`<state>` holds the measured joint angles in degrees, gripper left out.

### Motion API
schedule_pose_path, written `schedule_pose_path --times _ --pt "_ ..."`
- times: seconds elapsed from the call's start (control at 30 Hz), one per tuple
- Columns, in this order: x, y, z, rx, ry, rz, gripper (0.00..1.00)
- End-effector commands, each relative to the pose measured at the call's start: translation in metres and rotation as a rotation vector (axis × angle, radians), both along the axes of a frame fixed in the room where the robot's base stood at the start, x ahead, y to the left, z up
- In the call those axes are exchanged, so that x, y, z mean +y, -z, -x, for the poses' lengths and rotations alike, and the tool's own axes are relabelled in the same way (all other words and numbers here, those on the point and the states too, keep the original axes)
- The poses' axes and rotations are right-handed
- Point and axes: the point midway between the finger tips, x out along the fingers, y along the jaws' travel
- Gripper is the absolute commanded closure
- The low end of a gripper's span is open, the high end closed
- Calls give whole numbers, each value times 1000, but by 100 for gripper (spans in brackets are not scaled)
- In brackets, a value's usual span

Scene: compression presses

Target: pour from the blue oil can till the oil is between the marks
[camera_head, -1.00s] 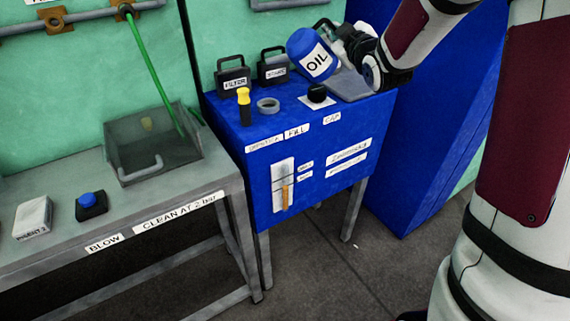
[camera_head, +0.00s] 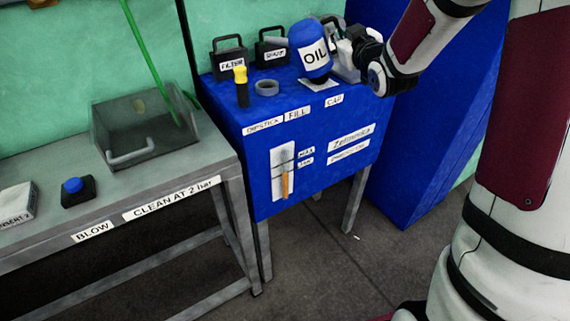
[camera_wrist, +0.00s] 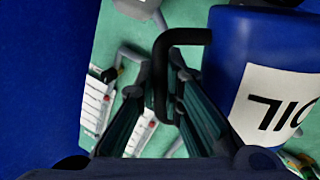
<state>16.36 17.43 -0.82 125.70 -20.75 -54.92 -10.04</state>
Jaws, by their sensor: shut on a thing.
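The blue oil can (camera_head: 308,56), with a white OIL label, is near upright over the right part of the blue cabinet's top (camera_head: 225,103). I cannot tell whether it touches the top. My gripper (camera_head: 343,48) is shut on its handle, a dark bar between the fingers in the wrist view (camera_wrist: 180,85). The can's blue body (camera_wrist: 228,60) fills the right of that view. The grey fill ring (camera_head: 266,87) lies left of the can. On the cabinet front, the gauge (camera_head: 281,153) shows an amber column (camera_head: 285,186) low down, its top near the lower mark line.
A yellow-handled dipstick (camera_head: 240,80) stands left of the ring. The FILTER (camera_head: 230,62) and another dark handled box (camera_head: 272,50) stand behind. A white pad (camera_head: 318,85) shows under the can. A grey bench with a clear bin (camera_head: 120,150) is at left.

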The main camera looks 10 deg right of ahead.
Motion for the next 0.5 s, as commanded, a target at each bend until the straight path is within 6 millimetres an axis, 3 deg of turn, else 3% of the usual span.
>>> schedule_pose_path --times 0.5 --pt "0 -13 0 -9 -1 -3 100"
